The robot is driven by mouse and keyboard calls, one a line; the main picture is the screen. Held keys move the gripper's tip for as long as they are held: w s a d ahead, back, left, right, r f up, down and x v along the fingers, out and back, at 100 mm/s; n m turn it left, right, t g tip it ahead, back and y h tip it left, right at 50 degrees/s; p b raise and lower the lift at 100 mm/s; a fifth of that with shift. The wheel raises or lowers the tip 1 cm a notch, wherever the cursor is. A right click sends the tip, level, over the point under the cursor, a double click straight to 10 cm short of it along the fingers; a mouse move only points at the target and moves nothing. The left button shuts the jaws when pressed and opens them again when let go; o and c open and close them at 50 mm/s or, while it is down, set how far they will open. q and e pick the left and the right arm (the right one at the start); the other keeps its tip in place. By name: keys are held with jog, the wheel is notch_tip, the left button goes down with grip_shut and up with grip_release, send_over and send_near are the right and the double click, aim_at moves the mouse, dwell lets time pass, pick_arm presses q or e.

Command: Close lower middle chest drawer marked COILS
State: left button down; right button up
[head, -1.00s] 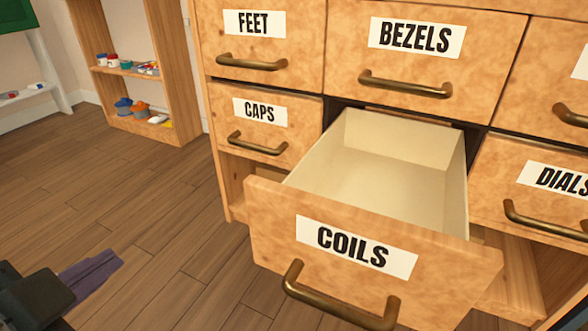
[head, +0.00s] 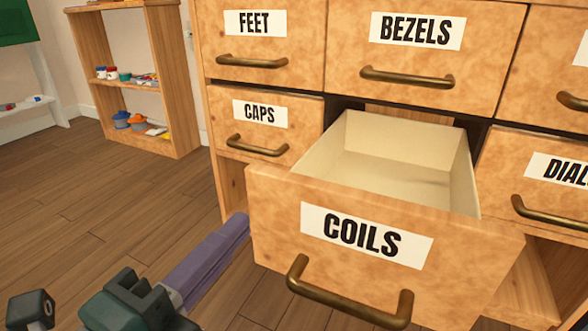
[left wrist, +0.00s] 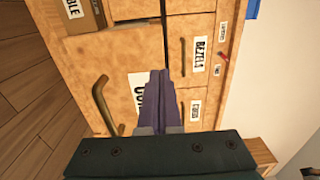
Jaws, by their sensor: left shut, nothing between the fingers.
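The COILS drawer (head: 285,240) is pulled far out of the chest, and its pale inside looks empty. Its brass handle (head: 345,300) is on the lower front. My left gripper (head: 238,228) has purple fingers, is shut and empty, and is just left of the drawer front in the head view. In the left wrist view the fingers (left wrist: 159,85) point toward the drawer front and partly cover its COILS label (left wrist: 138,92); the handle (left wrist: 102,105) is left of them. Whether they touch the drawer I cannot tell. My right gripper is in neither view.
The CAPS drawer (head: 238,145), FEET drawer (head: 240,75), BEZELS drawer (head: 440,70) and DIALS drawer (head: 500,160) around it look shut. A small shelf (head: 185,80) with several items stands at the back left. The wooden floor (head: 90,210) left of the chest is clear.

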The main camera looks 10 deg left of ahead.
aim_at(277, 183)
pick_arm(q)
jog(key=b+x, duration=0.1)
jog(key=x, duration=0.6)
jog(key=shift+a, duration=0.15)
